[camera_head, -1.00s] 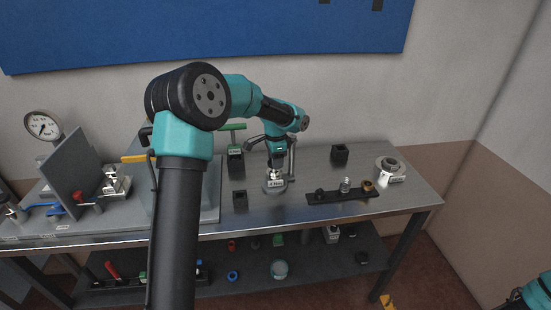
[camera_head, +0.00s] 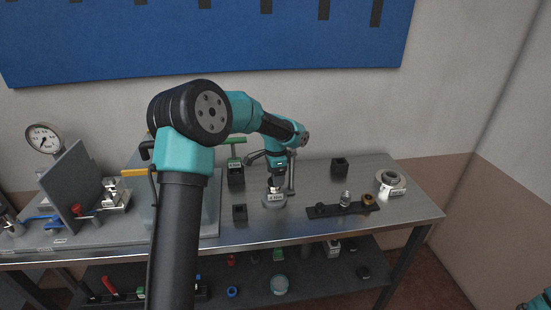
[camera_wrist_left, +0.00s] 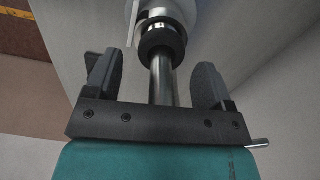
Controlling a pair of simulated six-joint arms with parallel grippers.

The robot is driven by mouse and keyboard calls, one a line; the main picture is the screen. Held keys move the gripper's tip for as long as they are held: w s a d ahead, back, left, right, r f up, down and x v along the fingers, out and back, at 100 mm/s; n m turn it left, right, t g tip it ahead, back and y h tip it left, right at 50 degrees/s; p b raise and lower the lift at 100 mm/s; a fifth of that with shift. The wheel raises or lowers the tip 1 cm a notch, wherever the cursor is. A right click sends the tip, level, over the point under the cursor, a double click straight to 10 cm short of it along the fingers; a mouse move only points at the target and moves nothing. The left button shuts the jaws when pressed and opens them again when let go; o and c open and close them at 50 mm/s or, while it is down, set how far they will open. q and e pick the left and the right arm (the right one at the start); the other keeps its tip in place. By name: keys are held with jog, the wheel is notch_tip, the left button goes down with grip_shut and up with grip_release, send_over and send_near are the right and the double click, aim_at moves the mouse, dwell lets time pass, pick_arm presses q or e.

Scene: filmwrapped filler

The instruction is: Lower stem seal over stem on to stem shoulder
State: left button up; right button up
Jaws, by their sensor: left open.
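The bright metal stem (camera_wrist_left: 162,82) stands between the two fingers of my left gripper (camera_wrist_left: 158,68) in the left wrist view, with clear space on both sides. A black ring, which looks like the stem seal (camera_wrist_left: 162,42), is around the stem beyond the fingertips, apart from them. A narrow shiny part shows just past it; whether the ring rests on the stem shoulder I cannot tell. In the head view my left gripper (camera_head: 277,184) points down over a grey labelled body (camera_head: 275,202) on the bench. The seal is too small to make out there. My right gripper is out of view.
On the steel bench (camera_head: 330,228), a dark strip with small fittings (camera_head: 343,208) and a round metal flange (camera_head: 390,184) lie to the right. Black blocks (camera_head: 239,212) stand nearby. A grey panel and a gauge (camera_head: 43,138) are at the left.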

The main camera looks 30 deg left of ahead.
pick_arm(q)
notch_tip(320, 180, up, 17)
jog(key=shift+r, duration=0.2)
dwell(0.3)
dwell(0.8)
